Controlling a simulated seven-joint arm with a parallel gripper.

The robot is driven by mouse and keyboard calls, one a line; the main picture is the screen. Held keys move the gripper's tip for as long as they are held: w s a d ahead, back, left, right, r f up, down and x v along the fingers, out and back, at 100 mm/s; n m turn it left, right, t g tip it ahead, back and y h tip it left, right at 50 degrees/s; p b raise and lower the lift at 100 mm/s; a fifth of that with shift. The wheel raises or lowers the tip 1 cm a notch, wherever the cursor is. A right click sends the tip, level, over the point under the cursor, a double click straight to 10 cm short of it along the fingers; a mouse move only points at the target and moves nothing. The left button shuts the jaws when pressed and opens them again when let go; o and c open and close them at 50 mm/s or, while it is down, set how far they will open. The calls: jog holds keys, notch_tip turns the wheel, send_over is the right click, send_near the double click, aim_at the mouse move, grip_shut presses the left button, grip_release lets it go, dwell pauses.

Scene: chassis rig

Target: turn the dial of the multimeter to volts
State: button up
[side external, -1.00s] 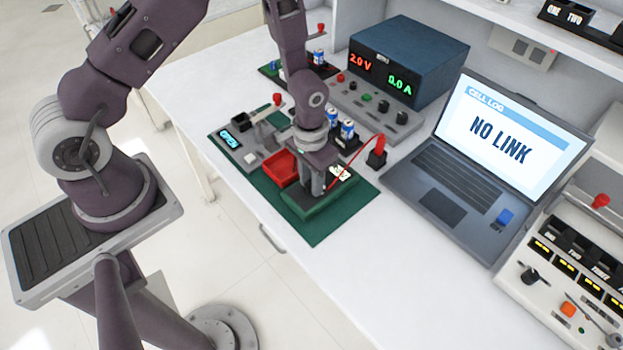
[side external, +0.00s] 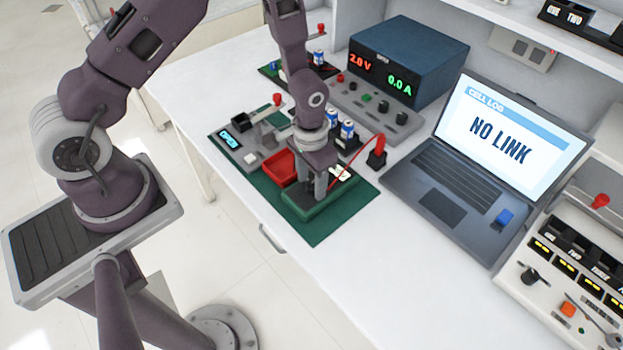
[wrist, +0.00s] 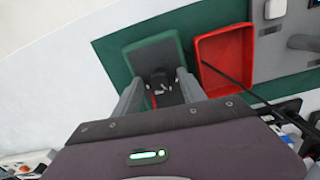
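The multimeter (side external: 303,208) is a dark green box lying on the green mat (side external: 318,234). In the wrist view its green body (wrist: 146,53) shows beyond my fingers. My gripper (side external: 320,194) points down over the multimeter's face. In the wrist view my gripper (wrist: 160,78) has its two grey fingers apart, one on each side of the dark dial (wrist: 159,79). Gaps seem to show beside the dial, but contact is hard to judge. The dial's marks and pointer are too small to read, and the multimeter's screen is not visible.
A red tray (side external: 280,168) sits close beside the multimeter. A red lead (side external: 352,161) runs past my gripper to a black post (side external: 376,158). Battery cells (side external: 347,130) stand behind. The laptop (side external: 440,205) is at the right. The white bench front is clear.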

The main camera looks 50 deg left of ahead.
notch_tip(320, 180, up, 7)
jog(key=shift+a+r, duration=0.1)
dwell(0.3)
notch_tip(320, 180, up, 6)
notch_tip(320, 180, up, 10)
jog(key=t, duration=0.2)
send_over(311, 184)
jog(key=s+a, duration=0.2)
jog(key=s, duration=0.1)
jog(key=s+r+t, duration=0.1)
jog(key=s+r, duration=0.4)
jog(key=s, duration=0.3)
jog(key=s+a+r+n+t, duration=0.1)
jog(key=s+r+t, duration=0.1)
jog(key=s+r, duration=0.3)
jog(key=s, duration=0.2)
jog(key=shift+s+r+t, duration=0.3)
jog(key=shift+s+r, duration=0.05)
jog(key=shift+s, duration=0.05)
